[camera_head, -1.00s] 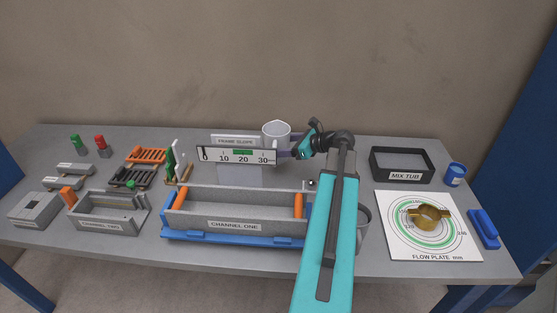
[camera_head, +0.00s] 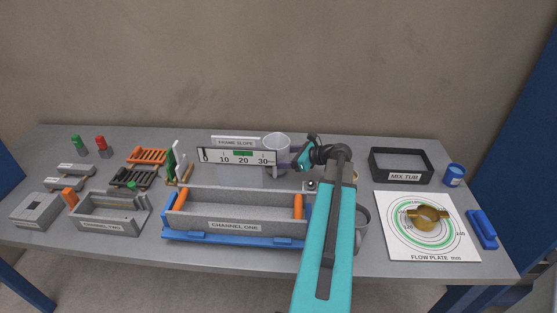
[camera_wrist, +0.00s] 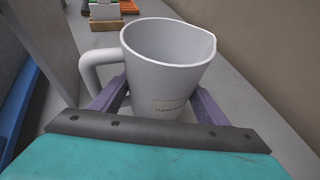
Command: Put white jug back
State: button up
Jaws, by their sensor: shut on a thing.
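The white jug (camera_head: 277,145) is at the back of the table, right of the frame slope sign. In the wrist view the jug (camera_wrist: 168,55) is upright and looks empty, with its handle to the left and a small label low on its side. My gripper (camera_head: 291,155) is shut on the jug, its purple fingers on either side of the lower body.
The scale board (camera_head: 236,157) stands close to the jug's left. Channel one (camera_head: 235,215) lies in front. The mix tub (camera_head: 402,166) and flow plate (camera_head: 425,225) with a brass ring (camera_head: 427,216) are at right. Table between jug and tub looks mostly clear.

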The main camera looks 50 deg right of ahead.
jog(key=shift+f, duration=0.65)
jog(key=shift+f, duration=0.1)
jog(key=o, duration=1.3)
jog(key=b+v, duration=0.2)
jog(key=v, duration=1)
